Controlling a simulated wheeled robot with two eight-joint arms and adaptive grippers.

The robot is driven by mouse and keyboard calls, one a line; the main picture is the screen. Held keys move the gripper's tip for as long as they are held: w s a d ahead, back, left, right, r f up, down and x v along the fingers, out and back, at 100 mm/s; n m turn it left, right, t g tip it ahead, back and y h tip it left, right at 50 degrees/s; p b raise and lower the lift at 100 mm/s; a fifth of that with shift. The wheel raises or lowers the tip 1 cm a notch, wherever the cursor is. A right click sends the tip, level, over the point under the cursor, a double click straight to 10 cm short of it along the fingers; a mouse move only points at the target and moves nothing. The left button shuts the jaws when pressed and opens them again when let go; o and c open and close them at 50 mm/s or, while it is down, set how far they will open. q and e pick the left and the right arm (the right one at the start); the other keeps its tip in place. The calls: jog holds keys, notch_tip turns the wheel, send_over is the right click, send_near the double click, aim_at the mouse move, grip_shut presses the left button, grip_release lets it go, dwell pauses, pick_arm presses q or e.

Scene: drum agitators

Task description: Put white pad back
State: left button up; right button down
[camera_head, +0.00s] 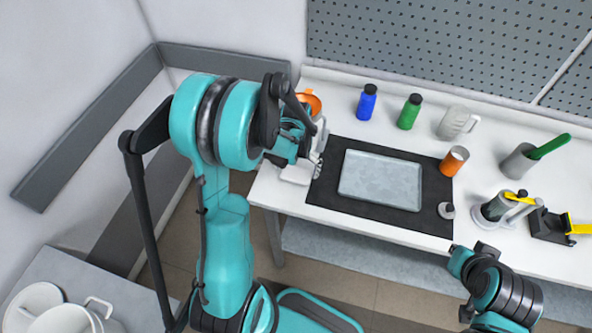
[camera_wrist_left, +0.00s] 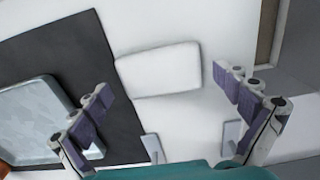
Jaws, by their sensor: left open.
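The white pad (camera_wrist_left: 158,70) is a flat rounded rectangle lying on the white table beside the black mat (camera_wrist_left: 112,90). In the head view the pad (camera_head: 296,173) shows just left of the mat (camera_head: 328,190), partly hidden by my left gripper. My left gripper (camera_head: 318,150) is over the table's left end. In the left wrist view its two fingers (camera_wrist_left: 168,118) are wide apart and empty, with the pad ahead of and between them. My right arm shows at the lower right of the head view, but its gripper cannot be made out.
A grey metal tray (camera_head: 380,181) lies on the mat. Blue (camera_head: 367,102) and green (camera_head: 409,112) bottles, a white jug (camera_head: 456,123) and an orange cup (camera_head: 454,161) stand behind and right of it. An orange item (camera_head: 309,101) is behind my left gripper.

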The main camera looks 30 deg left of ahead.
aim_at(296, 173)
pick_arm(q)
notch_tip(296, 173, up, 10)
jog(key=p, duration=0.2)
jog(key=s+d+r+m+t, duration=0.2)
jog(key=s+d+r+t, duration=0.5)
jog(key=s+d+r, duration=0.3)
jog(key=shift+s+d+m, duration=0.3)
jog(key=shift+s, duration=0.2)
notch_tip(296, 173, down, 10)
jog(key=b, duration=0.9)
jog(key=shift+r, duration=0.15)
